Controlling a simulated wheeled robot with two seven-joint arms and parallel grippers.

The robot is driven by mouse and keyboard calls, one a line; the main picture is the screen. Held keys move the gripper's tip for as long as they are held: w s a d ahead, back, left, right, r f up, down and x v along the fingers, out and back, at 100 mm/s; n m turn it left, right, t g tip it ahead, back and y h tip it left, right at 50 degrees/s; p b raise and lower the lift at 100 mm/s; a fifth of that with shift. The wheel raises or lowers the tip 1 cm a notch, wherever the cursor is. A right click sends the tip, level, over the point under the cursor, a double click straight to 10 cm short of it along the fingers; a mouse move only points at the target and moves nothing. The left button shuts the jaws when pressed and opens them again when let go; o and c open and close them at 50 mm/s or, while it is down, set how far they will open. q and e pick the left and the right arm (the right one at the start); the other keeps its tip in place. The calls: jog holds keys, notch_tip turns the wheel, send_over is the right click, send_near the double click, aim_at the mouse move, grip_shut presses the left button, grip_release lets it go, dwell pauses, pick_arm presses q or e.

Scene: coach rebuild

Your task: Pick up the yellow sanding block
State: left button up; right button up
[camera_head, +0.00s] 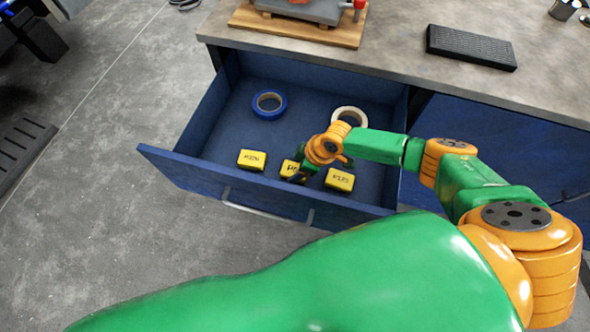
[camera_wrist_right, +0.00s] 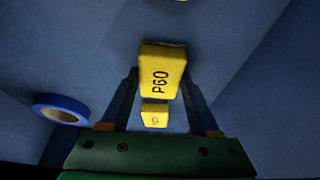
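Three yellow sanding blocks show in the open blue drawer (camera_head: 225,127): a left one (camera_head: 252,160), a middle one (camera_head: 289,167) and a right one (camera_head: 340,180). My right gripper (camera_head: 299,177) is at the middle block and partly hides it. In the right wrist view, a block marked P60 (camera_wrist_right: 161,72) sits between the fingertips of my right gripper (camera_wrist_right: 160,80), with a finger against each side. My left gripper is not in view.
A blue tape roll (camera_head: 269,104) and a cream tape roll (camera_head: 349,116) lie farther back in the drawer. The drawer's walls surround the blocks. The worktop (camera_head: 400,25) above holds a wooden board (camera_head: 298,30) and a dark ribbed block (camera_head: 470,47).

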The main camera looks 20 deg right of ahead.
jog(key=shift+c, duration=0.9)
notch_tip(320, 180, up, 10)
jog(key=p, duration=0.1)
jog(key=shift+p, duration=0.4)
